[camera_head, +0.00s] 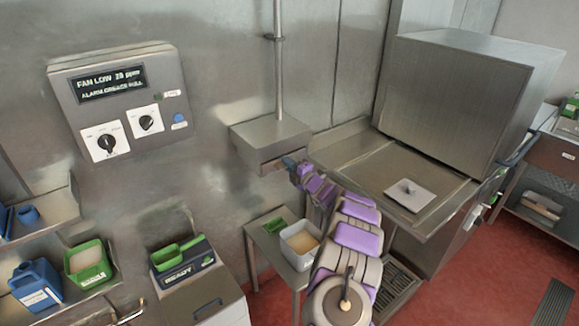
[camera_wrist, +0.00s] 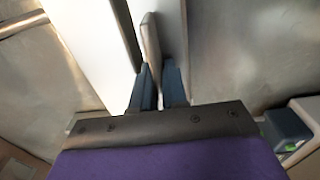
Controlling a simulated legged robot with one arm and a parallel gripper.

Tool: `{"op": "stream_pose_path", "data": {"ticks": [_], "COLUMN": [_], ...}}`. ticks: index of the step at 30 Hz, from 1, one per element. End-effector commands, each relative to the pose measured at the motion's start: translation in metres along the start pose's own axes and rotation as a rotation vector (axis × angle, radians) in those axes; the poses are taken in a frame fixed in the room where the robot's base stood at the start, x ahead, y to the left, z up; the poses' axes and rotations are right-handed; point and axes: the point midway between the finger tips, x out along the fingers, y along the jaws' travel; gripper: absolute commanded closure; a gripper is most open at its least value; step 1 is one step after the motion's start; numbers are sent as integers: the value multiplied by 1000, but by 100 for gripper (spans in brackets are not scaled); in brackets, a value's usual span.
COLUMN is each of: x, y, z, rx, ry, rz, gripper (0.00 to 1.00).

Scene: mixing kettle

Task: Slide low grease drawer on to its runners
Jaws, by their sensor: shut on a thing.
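A steel box (camera_head: 270,135) hangs on the wall under a vertical pipe. The low grease drawer (camera_head: 270,166) shows as a front at the box's lower edge; how far it sits in the box I cannot tell. My gripper (camera_head: 289,163) is at the right end of this front. In the wrist view my gripper's two dark fingers (camera_wrist: 159,88) are shut on a thin upright metal piece, which I take to be the drawer's handle (camera_wrist: 151,42). Pale surfaces lie on both sides of it. The runners are hidden from both views.
A control panel (camera_head: 118,100) reading "FAN LOW" and "ALARM GREASE" is on the wall at left. Below the box, a small table (camera_head: 262,246) holds a white tub (camera_head: 300,246) and a green tray. A steel counter and hooded machine (camera_head: 465,95) stand at right.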

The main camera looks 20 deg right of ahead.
Motion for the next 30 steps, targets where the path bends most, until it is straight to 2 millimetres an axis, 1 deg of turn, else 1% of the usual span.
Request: {"op": "stream_pose_path", "data": {"ticks": [12,26,27,30], "x": [7,10,10,10], "y": [2,2,2,1], "z": [-1,-2,-2,-2], "rx": [0,0,0,0], "ry": [3,3,3,3], "rz": [5,5,4,4], "gripper": [100,100,86,76]}}
